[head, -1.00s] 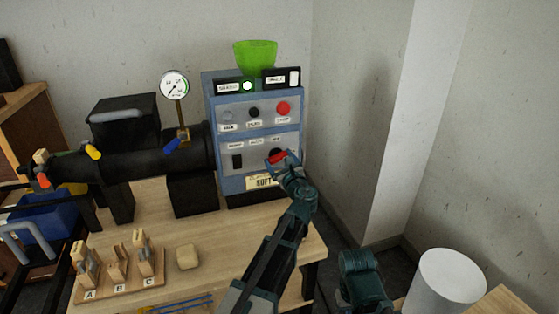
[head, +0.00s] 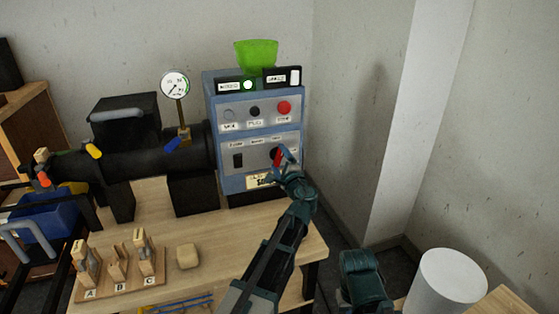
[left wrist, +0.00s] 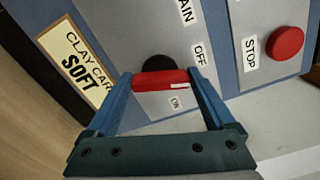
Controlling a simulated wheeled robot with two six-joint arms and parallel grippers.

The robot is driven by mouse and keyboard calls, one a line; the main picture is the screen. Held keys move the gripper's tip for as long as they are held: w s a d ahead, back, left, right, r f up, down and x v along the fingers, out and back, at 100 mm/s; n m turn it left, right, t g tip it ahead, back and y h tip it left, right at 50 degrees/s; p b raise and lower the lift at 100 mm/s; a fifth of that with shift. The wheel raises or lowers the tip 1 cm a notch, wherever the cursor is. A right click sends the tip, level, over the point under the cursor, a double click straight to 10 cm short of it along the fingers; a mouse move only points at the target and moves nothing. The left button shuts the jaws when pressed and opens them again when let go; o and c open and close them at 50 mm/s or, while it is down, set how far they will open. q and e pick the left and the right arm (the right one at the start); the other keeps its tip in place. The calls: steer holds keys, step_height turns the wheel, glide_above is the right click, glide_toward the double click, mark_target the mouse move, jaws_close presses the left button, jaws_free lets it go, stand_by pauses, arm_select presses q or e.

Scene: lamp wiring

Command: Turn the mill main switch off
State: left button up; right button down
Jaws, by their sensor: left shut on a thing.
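The mill main switch is a red handle (head: 278,157) on a black round base, low on the right of the blue-grey control panel (head: 226,175). In the left wrist view the red handle (left wrist: 160,82) lies between my blue fingertips, its white mark at the right end, near the OFF label (left wrist: 199,55) and the ON label (left wrist: 177,102). I cannot tell exactly which label it lines up with. My left gripper (head: 281,158) is shut on the handle, which stands nearly upright in the head view. My right gripper's fingers do not show.
A red stop button (head: 284,107) sits above the switch. A white-green indicator (head: 248,85) glows below the green hopper (head: 256,54). A pressure gauge (head: 174,85) and black barrel (head: 100,166) stand left. A wooden block (head: 188,256) lies on the bench (head: 235,235).

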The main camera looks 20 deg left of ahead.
arm_select(q)
steer(key=shift+s+f+n, duration=0.1)
steer(key=shift+n, duration=1.9)
steer(key=o, duration=1.1)
steer(key=v, duration=1.3)
steer(key=shift+s+d, duration=0.3)
